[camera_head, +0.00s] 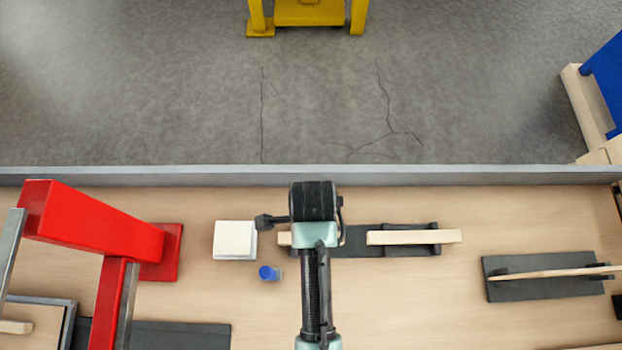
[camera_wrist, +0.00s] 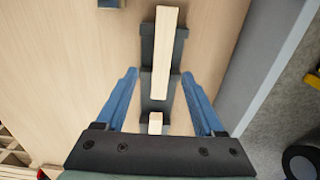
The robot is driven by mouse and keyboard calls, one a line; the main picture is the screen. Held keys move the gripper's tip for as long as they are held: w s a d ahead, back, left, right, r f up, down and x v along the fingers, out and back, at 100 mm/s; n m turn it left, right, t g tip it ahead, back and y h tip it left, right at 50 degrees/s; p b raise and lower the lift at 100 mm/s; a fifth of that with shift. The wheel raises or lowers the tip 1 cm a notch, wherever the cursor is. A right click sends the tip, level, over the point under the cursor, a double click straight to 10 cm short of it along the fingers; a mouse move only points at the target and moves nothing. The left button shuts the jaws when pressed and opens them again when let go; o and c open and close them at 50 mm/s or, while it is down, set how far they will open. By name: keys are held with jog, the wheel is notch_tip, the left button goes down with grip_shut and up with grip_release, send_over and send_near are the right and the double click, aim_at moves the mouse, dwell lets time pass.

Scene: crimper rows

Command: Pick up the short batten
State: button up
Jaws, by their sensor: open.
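A pale wooden batten (camera_wrist: 163,60) lies on a dark rack plate (camera_wrist: 148,45) in the wrist view. In the head view only its left end (camera_head: 284,239) shows, the rest hidden behind my arm. My gripper (camera_wrist: 159,73) is open, with blue fingers on either side of this batten and a gap on both sides. A second pale batten (camera_head: 415,237) lies on the right part of the same plate. A small pale end (camera_wrist: 155,122) near my palm seems to be part of it. I cannot tell for sure which of the two is shorter.
A white block (camera_head: 235,240) and a small blue item (camera_head: 268,272) stand left of my arm. A red frame (camera_head: 95,220) rises at the left. Another dark rack (camera_head: 520,290) with a thin batten is at the right. A grey ledge (camera_head: 450,175) bounds the bench's far side.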

jog(key=shift+w+a+f+p, duration=0.1)
jog(key=shift+f+p, duration=0.2)
jog(key=shift+f, duration=1.1)
jog(key=shift+w+a+f+p, duration=0.1)
jog(key=shift+f+p, duration=0.15)
jog(key=shift+f, duration=1.15)
jog(key=shift+s, duration=0.1)
grip_shut()
